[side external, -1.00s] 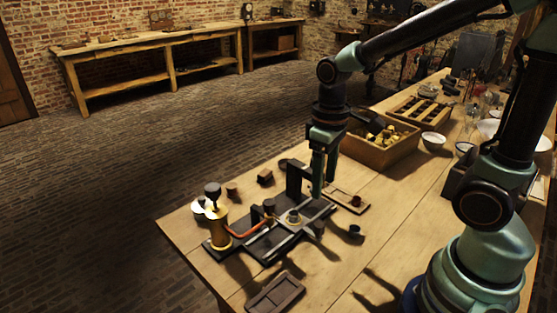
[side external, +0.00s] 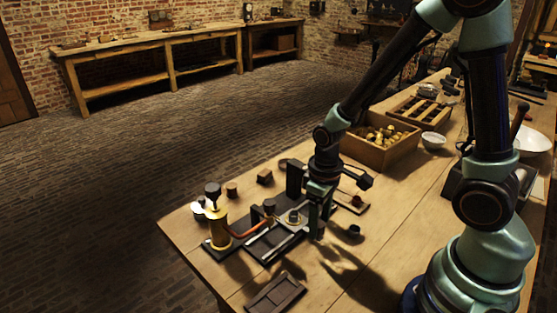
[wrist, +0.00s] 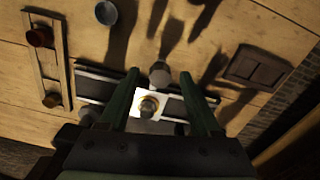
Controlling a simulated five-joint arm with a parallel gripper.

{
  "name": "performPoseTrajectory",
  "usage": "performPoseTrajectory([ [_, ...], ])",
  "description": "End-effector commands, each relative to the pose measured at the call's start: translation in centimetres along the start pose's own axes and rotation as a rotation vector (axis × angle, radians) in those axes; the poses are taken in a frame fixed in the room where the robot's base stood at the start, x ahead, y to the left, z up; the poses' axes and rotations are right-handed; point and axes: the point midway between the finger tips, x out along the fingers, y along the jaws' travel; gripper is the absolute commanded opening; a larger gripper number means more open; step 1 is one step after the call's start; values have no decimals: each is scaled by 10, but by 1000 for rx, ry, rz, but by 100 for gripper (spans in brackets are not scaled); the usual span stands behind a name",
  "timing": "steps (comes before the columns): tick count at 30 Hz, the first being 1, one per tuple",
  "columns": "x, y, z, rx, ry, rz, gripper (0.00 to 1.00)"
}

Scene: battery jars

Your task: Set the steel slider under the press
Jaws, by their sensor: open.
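What looks like the steel slider is a bright plate (wrist: 148,106) carrying a small round metal piece in a brass ring. It sits on a dark track between my open fingers in the wrist view; the round piece (side external: 293,217) also shows in the side view. A grey knob-like cylinder (wrist: 160,74) stands beside the plate, near the fingertips. My gripper (wrist: 159,76) is open and low over the track; it also shows in the side view (side external: 319,232). I cannot tell whether it touches anything. The press seems to be the dark upright (side external: 295,178) behind the track.
A brass cylinder (side external: 220,228) with a copper pipe stands at the rig's left. A dark tray (side external: 275,293) lies in front, and a wooden strip with cups (wrist: 45,60) lies beside the rig. A crate (side external: 378,150) of brass pieces stands behind. The table's front middle is mostly clear.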

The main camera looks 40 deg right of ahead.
Motion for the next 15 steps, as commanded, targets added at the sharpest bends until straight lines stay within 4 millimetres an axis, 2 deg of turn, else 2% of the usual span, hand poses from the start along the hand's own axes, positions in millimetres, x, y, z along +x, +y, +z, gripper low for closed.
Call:
performPoseTrajectory([
  [5, 0, 0, 0, 0, 0, 0, 64],
  [6, 0, 0, 0, 0, 0, 0, 49],
  [10, 0, 0, 0, 0, 0, 0, 0],
  [15, 0, 0, 0, 0, 0, 0, 0],
])
